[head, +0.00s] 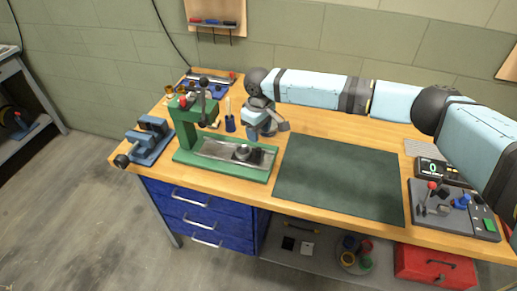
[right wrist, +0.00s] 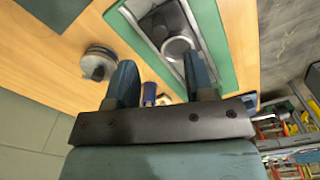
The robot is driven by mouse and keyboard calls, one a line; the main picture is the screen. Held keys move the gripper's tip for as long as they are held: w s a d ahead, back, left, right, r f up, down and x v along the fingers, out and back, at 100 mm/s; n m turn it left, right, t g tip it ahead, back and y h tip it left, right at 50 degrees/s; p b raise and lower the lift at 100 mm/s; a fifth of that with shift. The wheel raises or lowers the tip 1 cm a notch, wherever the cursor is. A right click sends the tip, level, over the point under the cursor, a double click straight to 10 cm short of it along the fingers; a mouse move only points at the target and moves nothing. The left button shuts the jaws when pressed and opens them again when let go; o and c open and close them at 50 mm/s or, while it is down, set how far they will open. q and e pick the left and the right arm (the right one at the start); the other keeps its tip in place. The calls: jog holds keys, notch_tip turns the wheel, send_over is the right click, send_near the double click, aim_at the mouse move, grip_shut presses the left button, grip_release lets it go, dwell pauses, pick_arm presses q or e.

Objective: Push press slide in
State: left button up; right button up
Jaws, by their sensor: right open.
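The green press (head: 188,128) stands at the left part of the bench, with a dark lever at its top. Its metal slide (head: 215,149) lies along the green base, extending right of the column, with a round dark fixture (head: 243,152) on it. In the right wrist view the slide (right wrist: 145,28) lies in the green base, with the round fixture (right wrist: 178,48) beyond the fingers. My right gripper (head: 274,128) is open and empty, above the bench just behind the press base's right end. Any contact with the slide is not visible. My left gripper is not in view.
A dark green mat (head: 340,177) lies right of the press, clear on top. A blue vise (head: 150,140) stands at the left edge. A control box (head: 452,210) and a display (head: 440,170) stand at the right.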

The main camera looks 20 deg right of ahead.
aim_at(259, 149)
notch_tip(259, 149, down, 8)
jog(key=shift+f, duration=0.15)
dwell(0.3)
